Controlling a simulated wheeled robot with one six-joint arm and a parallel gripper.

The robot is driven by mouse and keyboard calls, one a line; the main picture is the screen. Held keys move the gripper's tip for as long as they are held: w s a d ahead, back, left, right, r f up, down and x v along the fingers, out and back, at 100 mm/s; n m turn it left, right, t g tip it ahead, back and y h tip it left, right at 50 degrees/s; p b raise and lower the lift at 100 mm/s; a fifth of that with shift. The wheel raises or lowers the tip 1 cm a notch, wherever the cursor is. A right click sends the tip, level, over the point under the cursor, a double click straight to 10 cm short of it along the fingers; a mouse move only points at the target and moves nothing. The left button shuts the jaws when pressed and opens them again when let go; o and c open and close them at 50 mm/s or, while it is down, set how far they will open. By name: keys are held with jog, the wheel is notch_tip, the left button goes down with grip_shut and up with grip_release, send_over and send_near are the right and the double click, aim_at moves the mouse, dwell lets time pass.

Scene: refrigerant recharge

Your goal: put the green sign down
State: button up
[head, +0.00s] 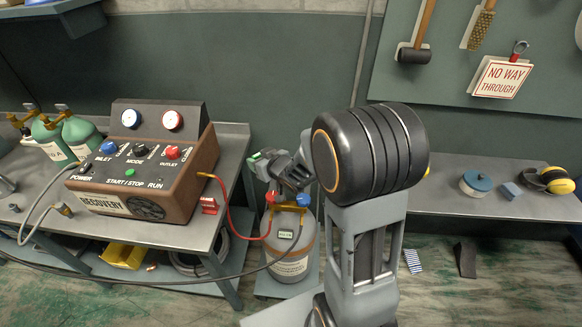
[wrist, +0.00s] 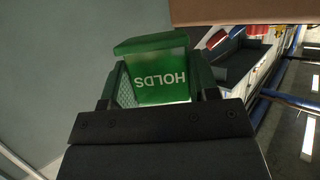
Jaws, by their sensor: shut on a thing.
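The green sign (wrist: 158,82) is between the fingers of my gripper (wrist: 158,90) in the wrist view. In the head view my gripper (head: 272,168) is in the air above the refrigerant cylinder, right of the recovery machine. Only a small green and pale bit of the sign (head: 254,158) shows at its tip. My gripper is shut on the sign, and the sign appears clear of any surface.
The brown recovery machine (head: 178,182) stands on the left bench with hoses. The cylinder (head: 291,252) with red and blue valves stands below my gripper. A red clip-like block (head: 209,205) is near the bench's right edge. The right bench (head: 440,198) has a round tin (head: 476,184) and earmuffs (head: 553,180).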

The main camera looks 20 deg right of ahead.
jog(key=shift+w+d+r, duration=0.15)
jog(key=shift+d+r, duration=0.95)
jog(key=shift+r, duration=0.1)
jog(key=w+d+f, duration=0.2)
jog(key=d, duration=0.1)
jog(key=w+d+f+p, duration=0.1)
jog(key=w+d+f, duration=0.1)
jog(key=d+f, duration=0.1)
jog(key=w+d+f, duration=0.2)
jog(key=d+f, duration=0.1)
jog(key=shift+w+d+f, duration=0.1)
jog(key=shift+w+d, duration=0.15)
jog(key=shift+d, duration=0.15)
jog(key=shift+w+d+f, duration=0.25)
jog(key=shift+d+f, duration=0.1)
jog(key=shift+f, duration=0.2)
jog(key=shift+f+p, duration=0.5)
jog(key=shift+f, duration=1.05)
jog(key=shift+f, duration=0.15)
jog(key=o, duration=0.9)
